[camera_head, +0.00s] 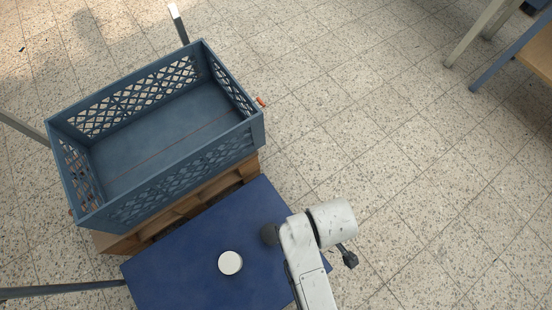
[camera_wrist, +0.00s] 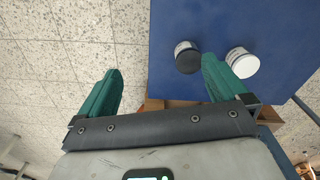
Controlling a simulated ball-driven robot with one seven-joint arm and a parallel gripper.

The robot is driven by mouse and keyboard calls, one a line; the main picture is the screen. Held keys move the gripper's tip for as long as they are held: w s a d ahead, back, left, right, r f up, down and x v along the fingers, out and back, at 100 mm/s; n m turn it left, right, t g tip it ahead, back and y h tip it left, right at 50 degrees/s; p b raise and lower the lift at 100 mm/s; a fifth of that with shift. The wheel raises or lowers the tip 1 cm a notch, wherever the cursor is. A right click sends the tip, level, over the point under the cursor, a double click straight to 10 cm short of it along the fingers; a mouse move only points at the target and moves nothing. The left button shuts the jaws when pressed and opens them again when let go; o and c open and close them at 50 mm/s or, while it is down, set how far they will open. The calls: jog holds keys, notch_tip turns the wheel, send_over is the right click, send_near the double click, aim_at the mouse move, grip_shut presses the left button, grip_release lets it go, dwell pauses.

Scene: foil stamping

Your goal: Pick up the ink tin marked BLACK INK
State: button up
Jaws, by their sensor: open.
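Two tins stand on the blue tabletop (camera_head: 185,270). One has a dark lid and a pale labelled side (camera_wrist: 187,57); its lettering is too small to read. The dark round lid also shows in the head view (camera_head: 270,234), partly hidden by my arm. The other tin (camera_head: 230,263) has a white lid and shows in the wrist view too (camera_wrist: 242,62). My gripper (camera_wrist: 160,66) is open and empty, with teal fingers wide apart. In the wrist view the dark-lidded tin appears just left of the right fingertip, and the white-lidded tin lies right of that finger.
A blue lattice-sided crate (camera_head: 250,133), empty, sits on a wooden support (camera_head: 215,190) behind the tabletop. The speckled tile floor (camera_head: 400,170) to the right is clear. Another table (camera_head: 538,60) stands at the upper right.

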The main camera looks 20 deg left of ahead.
aim_at(271, 234)
jog(key=s+a+f+n+b, duration=0.1)
jog(key=a+f+n+b, duration=0.1)
jog(key=a+f, duration=0.1)
jog(key=s+a+f+n+b, duration=0.1)
jog(key=a+f+n+b, duration=0.1)
jog(key=a+f, duration=0.2)
jog(key=s+a+f+n+b, duration=0.1)
jog(key=a+f+n+b, duration=0.1)
jog(key=a+f, duration=0.1)
jog(key=shift+a+f+b, duration=0.2)
jog(key=shift+f+b, duration=0.15)
jog(key=shift+f, duration=0.05)
notch_tip(271, 234, down, 5)
jog(key=b, duration=0.2)
jog(key=shift+b, duration=0.3)
jog(key=f+b, duration=0.2)
jog(key=f, duration=0.1)
jog(key=f+b, duration=0.2)
jog(key=shift+a+f, duration=0.2)
jog(key=shift+a, duration=0.1)
jog(key=shift+c, duration=0.3)
jog(key=shift+r, duration=0.1)
jog(key=c, duration=1.2)
